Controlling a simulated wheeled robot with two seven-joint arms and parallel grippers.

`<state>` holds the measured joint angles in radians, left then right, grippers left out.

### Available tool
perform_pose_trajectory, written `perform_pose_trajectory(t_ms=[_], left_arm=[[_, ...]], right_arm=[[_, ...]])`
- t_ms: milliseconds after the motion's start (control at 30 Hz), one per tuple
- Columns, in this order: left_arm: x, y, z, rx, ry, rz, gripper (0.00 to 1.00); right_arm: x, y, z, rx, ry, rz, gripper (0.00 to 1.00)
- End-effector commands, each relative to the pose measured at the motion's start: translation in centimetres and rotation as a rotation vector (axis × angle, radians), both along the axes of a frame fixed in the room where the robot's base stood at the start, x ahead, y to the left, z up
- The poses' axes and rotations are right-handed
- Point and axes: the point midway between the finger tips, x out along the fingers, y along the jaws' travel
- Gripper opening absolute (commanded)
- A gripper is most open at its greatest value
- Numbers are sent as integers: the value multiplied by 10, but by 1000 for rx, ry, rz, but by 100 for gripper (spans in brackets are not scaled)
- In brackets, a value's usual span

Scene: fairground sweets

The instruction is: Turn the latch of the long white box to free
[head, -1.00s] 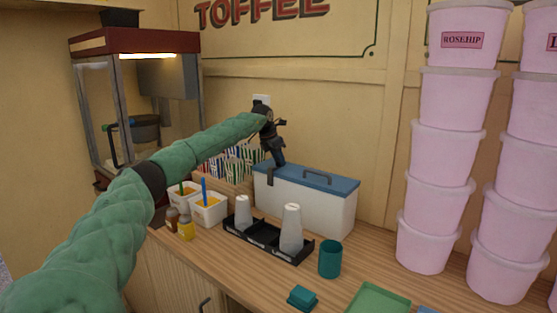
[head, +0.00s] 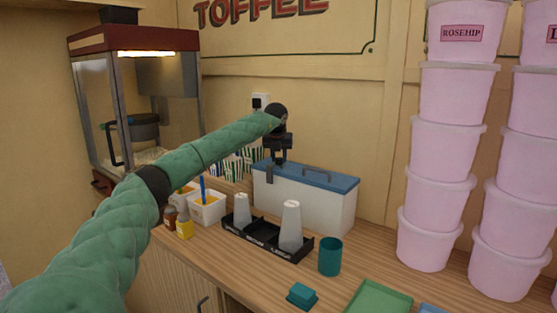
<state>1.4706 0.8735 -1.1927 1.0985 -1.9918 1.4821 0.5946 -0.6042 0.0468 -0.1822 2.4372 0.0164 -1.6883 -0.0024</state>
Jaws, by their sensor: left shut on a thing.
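The long white box (head: 320,205) stands on the counter against the back wall, with a blue lid (head: 335,182) and a grey handle on top. Its dark latch (head: 269,176) hangs over the lid's front edge near the left end. My left gripper (head: 278,162) is at the lid's left end, pointing down, shut at the latch. The fingertips are small and dark here, so the exact hold on the latch is hard to see. My right gripper is out of view.
A black tray (head: 262,247) with white cup stacks stands in front of the box. A teal cup (head: 330,257), a teal block (head: 302,296) and a green tray (head: 380,300) lie nearer. Pink tubs (head: 437,190) stand right; striped bags and a popcorn machine (head: 135,100) stand left.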

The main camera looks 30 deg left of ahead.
Motion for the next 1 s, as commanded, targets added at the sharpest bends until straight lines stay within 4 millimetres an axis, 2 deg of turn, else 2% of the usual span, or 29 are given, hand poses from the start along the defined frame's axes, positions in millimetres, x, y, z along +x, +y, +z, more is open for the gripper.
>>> perform_pose_trajectory(t_ms=[67, 500, 800, 1000], left_arm=[[1, -2, -1, 1, -2, 69, 7], [2, -3, 0, 0, -1, 460, 7], [3, -3, 0, 0, 0, 627, 7], [3, -3, 0, 0, 0, 677, 7]], right_arm=[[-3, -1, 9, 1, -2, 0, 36], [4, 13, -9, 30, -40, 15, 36], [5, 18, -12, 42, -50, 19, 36], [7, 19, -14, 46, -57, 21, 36]])
